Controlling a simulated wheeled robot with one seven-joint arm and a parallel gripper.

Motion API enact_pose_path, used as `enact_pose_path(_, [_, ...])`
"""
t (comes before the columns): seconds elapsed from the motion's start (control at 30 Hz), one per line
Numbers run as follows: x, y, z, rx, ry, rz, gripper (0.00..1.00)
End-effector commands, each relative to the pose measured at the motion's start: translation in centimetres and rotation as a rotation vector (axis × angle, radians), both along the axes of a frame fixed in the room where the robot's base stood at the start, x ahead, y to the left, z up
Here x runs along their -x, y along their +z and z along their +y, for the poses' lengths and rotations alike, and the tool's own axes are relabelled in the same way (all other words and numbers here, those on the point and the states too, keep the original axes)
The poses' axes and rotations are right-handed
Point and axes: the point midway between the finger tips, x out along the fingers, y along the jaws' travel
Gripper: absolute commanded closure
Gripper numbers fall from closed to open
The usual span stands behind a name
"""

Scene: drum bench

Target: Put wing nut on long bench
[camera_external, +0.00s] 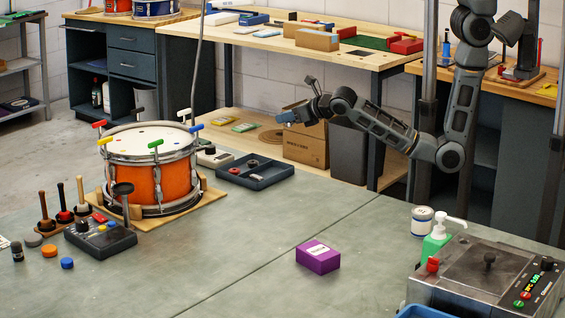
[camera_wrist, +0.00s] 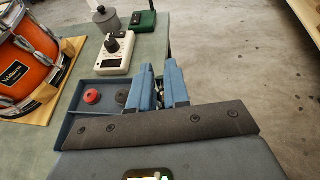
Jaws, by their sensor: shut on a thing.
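My gripper (camera_external: 287,117) is raised in the air beyond the blue-grey tray in the external view. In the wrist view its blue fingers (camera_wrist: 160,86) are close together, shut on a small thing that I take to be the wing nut. The fingers hide nearly all of it, so its shape cannot be made out. The long grey-green bench (camera_external: 240,235) fills the front of the external view. Its edge runs beside the gripper in the wrist view (camera_wrist: 86,62), with bare floor to the right.
The tray (camera_external: 255,181) holds a red piece (camera_wrist: 91,96) and a dark round piece. An orange drum (camera_external: 152,180) stands left of it. A purple box (camera_external: 318,257) and a metal machine (camera_external: 480,272) are nearer. The bench middle is clear. A wooden workbench (camera_external: 250,45) stands behind.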

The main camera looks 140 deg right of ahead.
Motion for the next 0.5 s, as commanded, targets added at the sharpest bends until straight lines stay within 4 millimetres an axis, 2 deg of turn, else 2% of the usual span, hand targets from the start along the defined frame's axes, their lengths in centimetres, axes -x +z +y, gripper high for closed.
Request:
enact_pose_path(0.17, [-3.7, -0.7, 3.9, -0.005, 0.114, -0.001, 1.00])
enact_pose_path(0.3, [-7.4, -1.2, 8.7, -0.008, 0.247, -0.001, 1.00])
enact_pose_path(0.5, [-11.3, -1.5, 15.8, -0.009, 0.438, -0.002, 1.00])
